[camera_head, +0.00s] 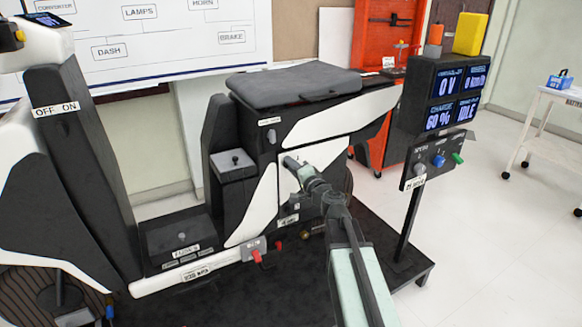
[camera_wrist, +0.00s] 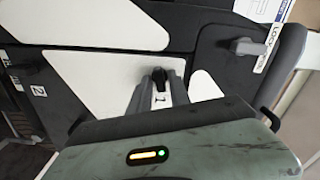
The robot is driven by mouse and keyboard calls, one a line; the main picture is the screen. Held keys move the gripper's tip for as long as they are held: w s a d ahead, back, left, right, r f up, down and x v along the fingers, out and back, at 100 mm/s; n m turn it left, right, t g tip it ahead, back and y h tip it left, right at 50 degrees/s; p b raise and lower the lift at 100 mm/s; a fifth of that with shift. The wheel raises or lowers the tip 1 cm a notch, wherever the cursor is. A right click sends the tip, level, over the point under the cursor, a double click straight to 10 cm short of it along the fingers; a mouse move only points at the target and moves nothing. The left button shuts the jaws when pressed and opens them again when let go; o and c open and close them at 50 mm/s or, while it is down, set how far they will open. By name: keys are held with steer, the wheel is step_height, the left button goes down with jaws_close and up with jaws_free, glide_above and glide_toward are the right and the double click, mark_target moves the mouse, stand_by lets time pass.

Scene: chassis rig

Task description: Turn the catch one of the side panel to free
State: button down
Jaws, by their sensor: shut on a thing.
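The scooter's white side panel (camera_head: 325,154) faces me below the seat. It also shows in the wrist view (camera_wrist: 85,80), turned sideways. My gripper (camera_head: 289,163) reaches its upper left corner. In the wrist view my gripper (camera_wrist: 160,84) has its two grey fingers on either side of catch one (camera_wrist: 159,75), a small dark knob beside a label reading 1. The fingers are shut on it. In the head view the gripper hides the catch. How far the catch is turned I cannot tell. The panel sits flat against the body.
A grey knob (camera_wrist: 248,46) with a lock label sits beside the dark seat edge. A display stand (camera_head: 437,120) with a control box (camera_head: 436,160) stands right of the scooter.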

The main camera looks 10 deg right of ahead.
steer(key=shift+m, duration=1.7)
steer(key=c, duration=1.4)
jaws_free()
steer(key=shift+c, duration=0.2)
steer(key=shift+f, duration=0.1)
